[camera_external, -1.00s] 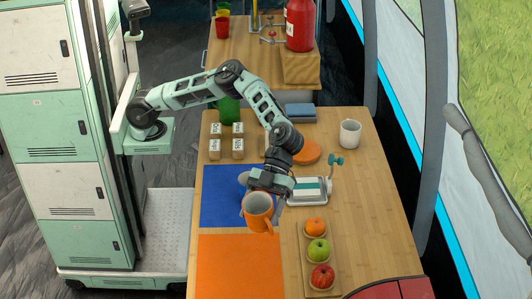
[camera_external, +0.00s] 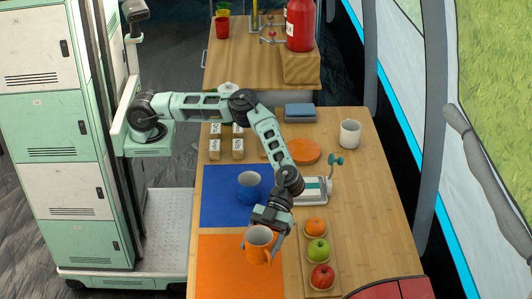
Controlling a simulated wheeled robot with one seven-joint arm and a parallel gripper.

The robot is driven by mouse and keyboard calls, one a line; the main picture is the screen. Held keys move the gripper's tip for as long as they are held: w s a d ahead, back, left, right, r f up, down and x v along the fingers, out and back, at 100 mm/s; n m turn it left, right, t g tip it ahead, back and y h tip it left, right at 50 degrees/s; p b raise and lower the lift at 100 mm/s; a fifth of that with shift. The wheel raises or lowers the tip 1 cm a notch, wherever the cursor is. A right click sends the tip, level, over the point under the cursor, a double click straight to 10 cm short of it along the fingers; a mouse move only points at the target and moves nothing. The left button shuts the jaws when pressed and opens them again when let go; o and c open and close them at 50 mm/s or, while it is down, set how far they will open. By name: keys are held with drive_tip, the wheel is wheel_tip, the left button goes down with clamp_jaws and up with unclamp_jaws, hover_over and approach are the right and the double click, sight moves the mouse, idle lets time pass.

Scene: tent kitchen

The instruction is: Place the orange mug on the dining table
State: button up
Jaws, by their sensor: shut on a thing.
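The orange mug (camera_external: 259,243) is held upright by my gripper (camera_external: 266,231), which is shut on it. The mug is over the back right part of the orange mat (camera_external: 225,275) on the wooden dining table (camera_external: 385,215). I cannot tell whether its base touches the mat or is a little above it. The fingers and the mug's far side are partly hidden by the gripper body.
A blue mug (camera_external: 249,184) stands on the blue mat (camera_external: 217,205) behind. A fruit tray (camera_external: 304,262) is close on the right. A scale-like device (camera_external: 312,190), an orange disc (camera_external: 307,151) and a white mug (camera_external: 350,134) stand farther back.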

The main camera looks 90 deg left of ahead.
drive_tip(key=b, duration=0.1)
hover_over(260, 270)
drive_tip(key=shift+w+d+f, duration=0.1)
drive_tip(key=shift+f, duration=1.6)
drive_tip(key=shift+w+d+f, duration=0.1)
drive_tip(key=shift+f, duration=1.55)
drive_tip(key=shift+s+f+b, duration=0.1)
drive_tip(key=shift+f+b, duration=0.55)
drive_tip(key=shift+b, duration=0.15)
drive_tip(key=shift+s+a+f+b, duration=0.1)
drive_tip(key=shift+a+f+b, duration=0.05)
drive_tip(key=shift+f+b, duration=0.35)
drive_tip(key=o, duration=1.2)
drive_tip(key=shift+s, duration=0.1)
drive_tip(key=shift+c, duration=0.2)
drive_tip(key=shift+f, duration=0.1)
drive_tip(key=r+p+v, duration=0.1)
drive_tip(key=v, duration=1.7)
drive_tip(key=shift+d+r, duration=0.3)
drive_tip(key=shift+r, duration=0.05)
